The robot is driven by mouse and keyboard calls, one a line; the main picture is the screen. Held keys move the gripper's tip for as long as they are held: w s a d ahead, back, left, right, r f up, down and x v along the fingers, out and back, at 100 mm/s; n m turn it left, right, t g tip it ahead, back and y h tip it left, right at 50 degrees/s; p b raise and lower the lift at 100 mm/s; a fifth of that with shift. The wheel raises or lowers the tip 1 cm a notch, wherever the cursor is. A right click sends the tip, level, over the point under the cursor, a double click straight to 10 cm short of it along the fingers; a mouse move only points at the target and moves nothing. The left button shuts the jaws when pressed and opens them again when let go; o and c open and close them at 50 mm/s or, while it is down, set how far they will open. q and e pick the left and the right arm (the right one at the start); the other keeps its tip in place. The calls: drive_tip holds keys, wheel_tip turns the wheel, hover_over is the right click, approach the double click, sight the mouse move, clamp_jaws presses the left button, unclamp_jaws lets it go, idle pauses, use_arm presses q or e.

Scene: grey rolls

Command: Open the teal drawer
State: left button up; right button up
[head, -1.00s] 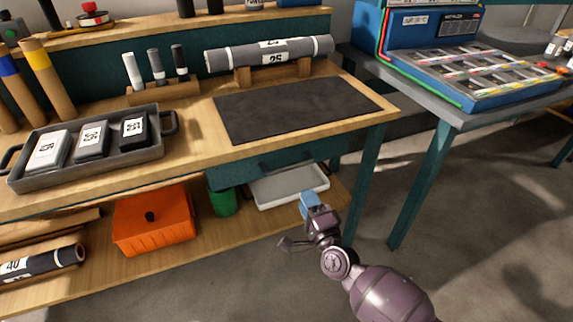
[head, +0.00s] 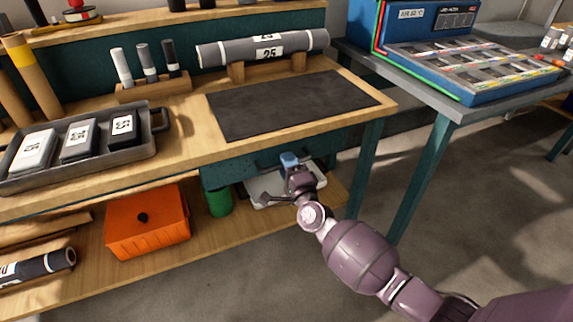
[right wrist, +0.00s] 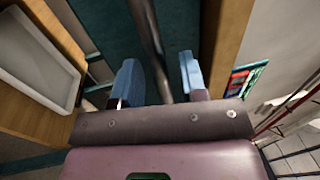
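The teal drawer (head: 228,173) sits under the front edge of the wooden workbench and looks closed. Its dark bar handle (head: 268,163) runs along its front, partly hidden by my right gripper. My right gripper (head: 289,160) is at the right part of the handle, its blue fingertips pointing at the drawer front. In the right wrist view the two blue fingers (right wrist: 161,80) stand apart, with the dark handle bar (right wrist: 150,45) running in between them. A gap shows on both sides, so the fingers are not closed on it. My left gripper is out of view.
Below, a lower shelf holds an orange box (head: 147,222), a green cylinder (head: 219,202) and a white tray (head: 262,190). A dark mat (head: 290,103), a grey roll (head: 225,54) and a grey tray (head: 160,130) are on the bench. Open floor lies in front.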

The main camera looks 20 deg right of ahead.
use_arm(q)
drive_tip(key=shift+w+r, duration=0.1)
use_arm(e)
drive_tip(key=shift+w+r, duration=0.1)
drive_tip(key=shift+w, duration=0.1)
clamp_jaws()
